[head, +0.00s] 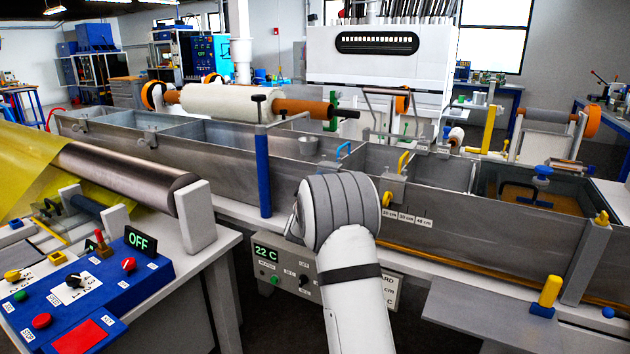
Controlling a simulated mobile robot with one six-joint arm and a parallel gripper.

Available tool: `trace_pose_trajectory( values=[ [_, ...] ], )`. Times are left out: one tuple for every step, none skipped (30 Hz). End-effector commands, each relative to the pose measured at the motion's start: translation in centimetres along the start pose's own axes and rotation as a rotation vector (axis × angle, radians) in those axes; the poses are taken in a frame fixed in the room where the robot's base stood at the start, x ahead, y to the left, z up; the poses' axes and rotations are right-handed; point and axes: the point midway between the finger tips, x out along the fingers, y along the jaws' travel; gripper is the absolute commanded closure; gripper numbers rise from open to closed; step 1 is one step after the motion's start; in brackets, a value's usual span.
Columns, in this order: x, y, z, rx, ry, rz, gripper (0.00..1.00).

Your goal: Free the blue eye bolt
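Several blue fittings show, and I cannot tell for certain which one is the blue eye bolt. A blue knob-like fitting (542,173) stands on a stem at the right end of the long grey bath (460,232). A dark blue bar (528,199) lies below it over the brown liquid. A blue loop handle (344,150) sits on a divider near the middle of the bath. A tall blue post (263,165) with a dark knob stands at the near wall. My arm rises in front of the bath, but my gripper is hidden or out of view.
A blue control panel (75,303) with an OFF display and a large roller (120,176) are at the left. Yellow handles (403,163) stand on the bath. A grey shelf (470,318) juts out at the front right. A small box (275,278) reads 22 C.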

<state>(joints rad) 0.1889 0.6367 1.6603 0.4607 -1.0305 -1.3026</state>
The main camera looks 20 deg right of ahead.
Motion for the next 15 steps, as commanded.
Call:
trace_pose_trajectory(
  values=[
    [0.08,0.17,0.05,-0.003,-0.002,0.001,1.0],
    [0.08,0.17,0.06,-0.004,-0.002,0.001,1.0],
    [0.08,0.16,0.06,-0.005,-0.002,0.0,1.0],
    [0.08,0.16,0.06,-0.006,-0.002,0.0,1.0],
    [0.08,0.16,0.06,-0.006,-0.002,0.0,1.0],
    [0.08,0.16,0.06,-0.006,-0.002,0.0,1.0],
    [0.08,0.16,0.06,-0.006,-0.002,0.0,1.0],
    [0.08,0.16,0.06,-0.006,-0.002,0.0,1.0],
    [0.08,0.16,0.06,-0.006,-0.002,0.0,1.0],
    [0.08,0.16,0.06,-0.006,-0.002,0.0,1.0],
    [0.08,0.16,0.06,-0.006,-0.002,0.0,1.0],
    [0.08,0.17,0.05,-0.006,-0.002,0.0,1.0],
    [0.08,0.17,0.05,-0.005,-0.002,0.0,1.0],
    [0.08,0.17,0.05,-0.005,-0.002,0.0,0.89],
    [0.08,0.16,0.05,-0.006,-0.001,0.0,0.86]
  ],
)
